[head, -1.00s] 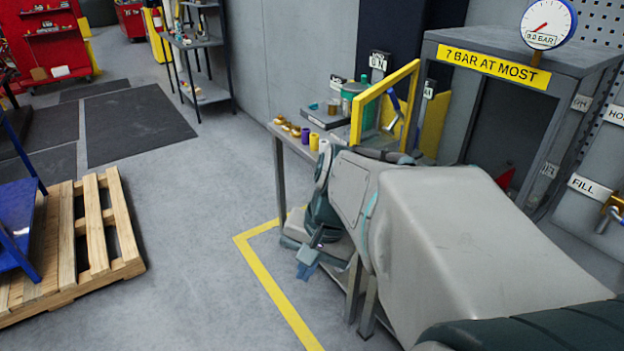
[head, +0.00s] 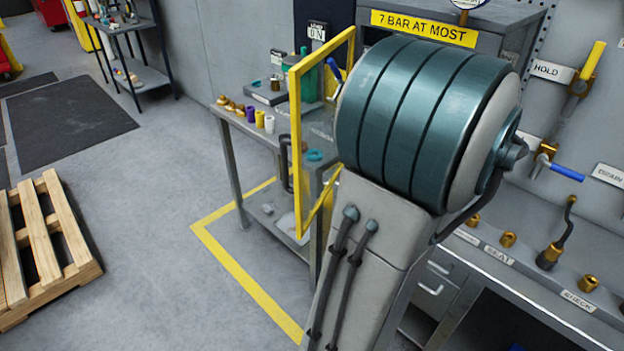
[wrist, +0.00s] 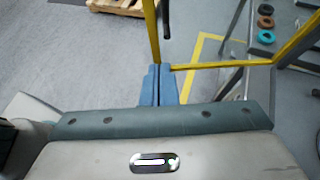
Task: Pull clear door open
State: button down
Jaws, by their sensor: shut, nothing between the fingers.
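The clear door (head: 294,130), a see-through panel in a yellow frame with a dark upright handle (head: 285,165), stands swung out over the small bench in the head view. The cabinet (head: 501,33) with the yellow "7 BAR AT MOST" sign is mostly hidden behind my arm. In the wrist view my gripper (wrist: 159,82) has its blue fingers together and empty. The fingertips are close by the lower corner of the yellow door frame (wrist: 153,35); I cannot tell whether they touch it. The handle (wrist: 166,18) is above the fingers, outside them. The head view hides my gripper.
The small bench (head: 245,128) holds several brass, purple and yellow parts. A workbench with labelled fittings (head: 500,255) and a wall panel with valves (head: 575,110) are at right. A wooden pallet (head: 45,240) lies at left. The floor between pallet and bench is clear.

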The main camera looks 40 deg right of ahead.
jog(key=p, duration=0.1)
send_near(302, 184)
notch_tip(302, 184, down, 3)
jog(key=w, duration=0.1)
jog(key=shift+w+a+f+p, duration=0.1)
jog(key=shift+w+a+p, duration=0.1)
jog(key=shift+w+a, duration=0.35)
jog(key=shift+w+a+r+p, duration=0.1)
jog(key=shift+w+a+p, duration=0.15)
jog(key=shift+w, duration=0.55)
jog(key=shift+w+a+f+p, duration=0.15)
jog(key=shift+w+a, duration=0.25)
jog(key=shift+w, duration=0.25)
jog(key=shift+w+a, duration=0.1)
